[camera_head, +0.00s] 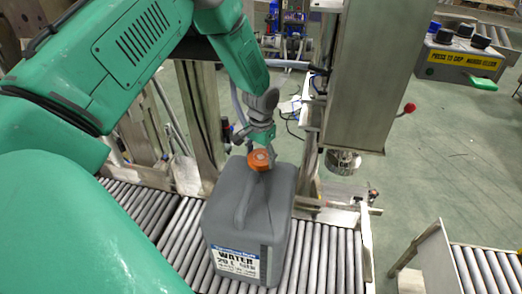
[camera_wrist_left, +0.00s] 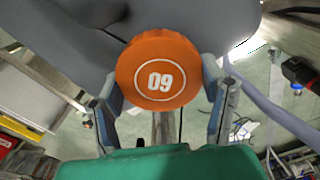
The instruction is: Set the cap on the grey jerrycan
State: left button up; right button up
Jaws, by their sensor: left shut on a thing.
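The grey jerrycan (camera_head: 240,228) stands upright on the roller conveyor, with a white "WATER 20 L" label low on its front. The orange cap (camera_head: 261,159) is at the top of the jerrycan, near its far edge. In the left wrist view the cap (camera_wrist_left: 158,72) shows a white "60" inside a ring, upside down. My left gripper (camera_wrist_left: 165,85) is shut on the cap, one finger on each side. In the head view the left gripper (camera_head: 262,148) reaches down from above. The jerrycan's neck is hidden, so I cannot tell whether the cap touches it. My right gripper is not in view.
The roller conveyor (camera_head: 328,245) runs under the jerrycan. A metal column with a round head (camera_head: 343,163) stands to the right, close to the can. Another roller section (camera_head: 487,268) lies at the lower right.

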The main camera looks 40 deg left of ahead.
pick_arm(q)
jog(key=shift+f, duration=0.45)
jog(key=o, duration=1)
jog(key=shift+r, duration=0.4)
notch_tip(320, 180, up, 11)
